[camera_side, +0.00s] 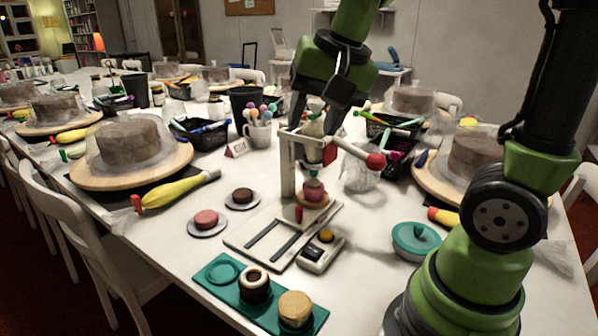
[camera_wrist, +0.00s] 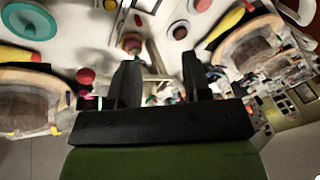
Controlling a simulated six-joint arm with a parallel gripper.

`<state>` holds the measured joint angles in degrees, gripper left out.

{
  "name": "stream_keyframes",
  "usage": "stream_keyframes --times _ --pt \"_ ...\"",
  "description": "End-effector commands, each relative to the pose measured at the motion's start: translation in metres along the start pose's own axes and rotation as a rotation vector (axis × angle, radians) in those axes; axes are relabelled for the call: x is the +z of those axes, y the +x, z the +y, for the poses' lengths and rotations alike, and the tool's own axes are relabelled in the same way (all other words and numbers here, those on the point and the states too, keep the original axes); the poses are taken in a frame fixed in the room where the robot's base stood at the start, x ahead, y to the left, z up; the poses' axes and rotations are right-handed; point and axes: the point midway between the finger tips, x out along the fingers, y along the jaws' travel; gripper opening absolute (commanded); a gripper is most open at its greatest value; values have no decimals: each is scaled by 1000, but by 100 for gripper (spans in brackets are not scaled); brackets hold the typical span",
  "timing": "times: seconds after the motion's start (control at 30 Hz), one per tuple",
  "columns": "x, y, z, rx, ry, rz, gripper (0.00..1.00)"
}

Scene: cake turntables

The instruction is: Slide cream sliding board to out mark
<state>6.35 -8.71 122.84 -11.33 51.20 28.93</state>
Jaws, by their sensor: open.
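The cream sliding board (camera_side: 262,238) lies on the white table, with two dark slots or rails along it; I cannot clearly separate the board from its base. A small red peg (camera_side: 299,214) stands near its far end. A cream press frame (camera_side: 288,165) with a red-knobbed lever (camera_side: 375,161) stands over that far end. A small pinkish cake (camera_side: 313,190) sits under the press. My gripper (camera_side: 316,112) is above the press, open and empty. Its two dark fingers are apart in the wrist view (camera_wrist: 160,75). No out mark is readable.
A control box with a yellow button (camera_side: 325,237) sits beside the board. A teal tray (camera_side: 225,280) with small cakes lies in front.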

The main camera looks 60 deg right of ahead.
Motion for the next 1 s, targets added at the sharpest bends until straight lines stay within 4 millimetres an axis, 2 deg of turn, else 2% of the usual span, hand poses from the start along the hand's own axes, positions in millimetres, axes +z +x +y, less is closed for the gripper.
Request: stream_keyframes --times 0.1,0.3,0.4,0.5,0.7,1.0 --pt "-31 37 -2 110 160 -17 45" --pt "-72 108 11 276 419 -12 45" --pt "-84 140 22 341 521 -1 45" --pt "-91 163 32 388 595 10 45" --pt "-95 183 41 423 653 22 45" --pt "-88 206 48 426 654 20 45"
